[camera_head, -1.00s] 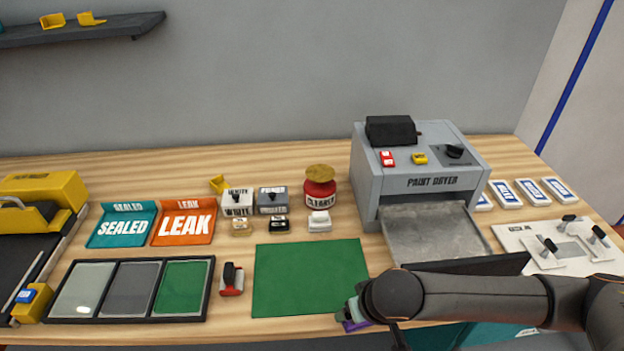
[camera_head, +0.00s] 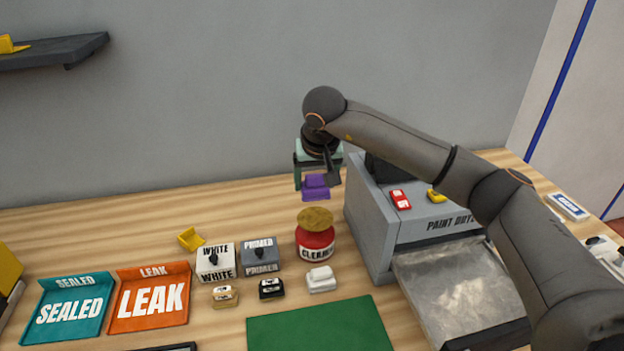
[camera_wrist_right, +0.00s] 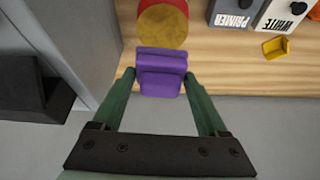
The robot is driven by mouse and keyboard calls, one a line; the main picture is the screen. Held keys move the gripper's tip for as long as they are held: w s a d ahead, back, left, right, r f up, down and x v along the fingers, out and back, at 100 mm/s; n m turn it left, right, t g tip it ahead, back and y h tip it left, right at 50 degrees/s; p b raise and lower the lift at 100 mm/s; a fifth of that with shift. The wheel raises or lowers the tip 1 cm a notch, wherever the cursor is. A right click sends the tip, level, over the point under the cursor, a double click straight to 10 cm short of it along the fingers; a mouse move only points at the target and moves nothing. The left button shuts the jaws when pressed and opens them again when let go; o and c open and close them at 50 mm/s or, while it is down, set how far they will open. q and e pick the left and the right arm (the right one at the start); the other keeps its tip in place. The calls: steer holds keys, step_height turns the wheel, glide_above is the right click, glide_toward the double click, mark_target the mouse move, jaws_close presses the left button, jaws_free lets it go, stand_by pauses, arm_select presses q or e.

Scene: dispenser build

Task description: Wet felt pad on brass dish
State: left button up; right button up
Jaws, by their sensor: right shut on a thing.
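A purple felt pad (camera_head: 316,188) is held between the fingers of my right gripper (camera_head: 316,180). It also shows between the fingertips in the right wrist view (camera_wrist_right: 160,72). The brass dish (camera_head: 315,218) sits on top of the red cleaner pot (camera_head: 315,240). In the head view the pad appears just above the dish with a small gap. In the right wrist view the dish (camera_wrist_right: 162,27) lies just beyond the pad; I cannot tell the exact height between them. My left gripper is out of view.
The grey paint dryer (camera_head: 372,235) stands close to the right of the pot. The white box (camera_head: 215,262) and primer box (camera_head: 260,257) stand to its left. Small pads, including a white one (camera_head: 320,279), lie in front. A green mat (camera_head: 320,328) is at the front.

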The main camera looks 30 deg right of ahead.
mark_target(315, 215)
steer(key=shift+s+f+b, duration=0.1)
steer(key=shift+f+b, duration=0.4)
steer(key=shift+f, duration=0.2)
step_height(315, 215, down, 4)
steer(key=b, duration=0.3)
steer(key=shift+r, duration=0.2)
steer(key=shift+f+b, duration=0.35)
steer(key=shift+f, duration=0.05)
arm_select(q)
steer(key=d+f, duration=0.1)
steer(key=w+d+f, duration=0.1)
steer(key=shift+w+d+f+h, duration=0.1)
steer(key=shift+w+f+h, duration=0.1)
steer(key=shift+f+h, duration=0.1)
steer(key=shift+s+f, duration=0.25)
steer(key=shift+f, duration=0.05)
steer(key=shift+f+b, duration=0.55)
steer(key=shift+b, duration=0.05)
arm_select(e)
steer(key=shift+f, duration=1.15)
